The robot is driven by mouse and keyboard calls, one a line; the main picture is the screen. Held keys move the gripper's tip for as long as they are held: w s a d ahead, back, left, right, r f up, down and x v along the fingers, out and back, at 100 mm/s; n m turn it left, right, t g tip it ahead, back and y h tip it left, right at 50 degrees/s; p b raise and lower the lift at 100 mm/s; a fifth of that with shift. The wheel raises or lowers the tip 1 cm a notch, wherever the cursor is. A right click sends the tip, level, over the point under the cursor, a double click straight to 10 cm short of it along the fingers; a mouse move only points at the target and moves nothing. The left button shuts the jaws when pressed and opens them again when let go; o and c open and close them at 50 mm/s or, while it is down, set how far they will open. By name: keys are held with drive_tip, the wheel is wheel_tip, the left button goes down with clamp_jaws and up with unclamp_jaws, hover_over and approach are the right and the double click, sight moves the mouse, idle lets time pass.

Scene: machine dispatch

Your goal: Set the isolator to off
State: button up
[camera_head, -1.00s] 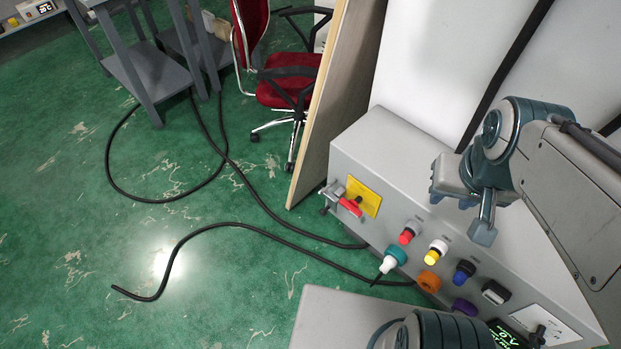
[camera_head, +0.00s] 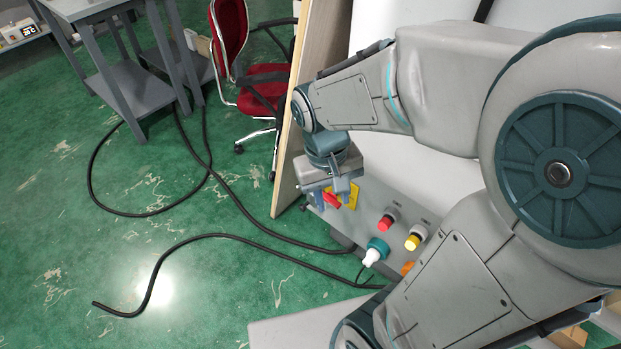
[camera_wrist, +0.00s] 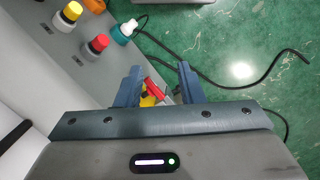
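The isolator is a red handle (camera_head: 331,200) on a yellow plate (camera_head: 353,195), on the left end of the grey machine panel. In the head view my gripper (camera_head: 341,197) is at the isolator and hides part of it. In the wrist view my gripper (camera_wrist: 160,88) has its two fingers apart. The red handle (camera_wrist: 155,88) and part of the yellow plate (camera_wrist: 147,98) show in the gap between them. Whether a finger touches the handle cannot be told. The handle's lower end is hidden behind the gripper body.
Beside the isolator sit a red button (camera_head: 386,222), a yellow button (camera_head: 414,240) and a teal plug with a white end (camera_head: 375,252). A wooden board (camera_head: 290,150) stands left of the panel. A red chair (camera_head: 245,75) is behind it. Black cable (camera_head: 210,236) lies on the green floor.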

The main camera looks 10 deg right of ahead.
wheel_tip(320, 180, down, 12)
drive_tip(key=w+a+n+g+h+b, duration=0.1)
drive_tip(key=w+a+g+h+b, duration=0.1)
drive_tip(key=h+b, duration=0.3)
drive_tip(key=n+t+h+b, duration=0.2)
drive_tip(key=t+h+b, duration=0.5)
drive_tip(key=h+b, duration=0.4)
approach(326, 201)
drive_tip(key=shift+h, duration=0.3)
drive_tip(key=x, duration=0.2)
drive_tip(key=b+x, duration=0.1)
drive_tip(key=x, duration=0.5)
drive_tip(key=shift+w+d+f+b, duration=0.1)
drive_tip(key=shift+d+f+b, duration=0.1)
drive_tip(key=shift+f+b, duration=0.15)
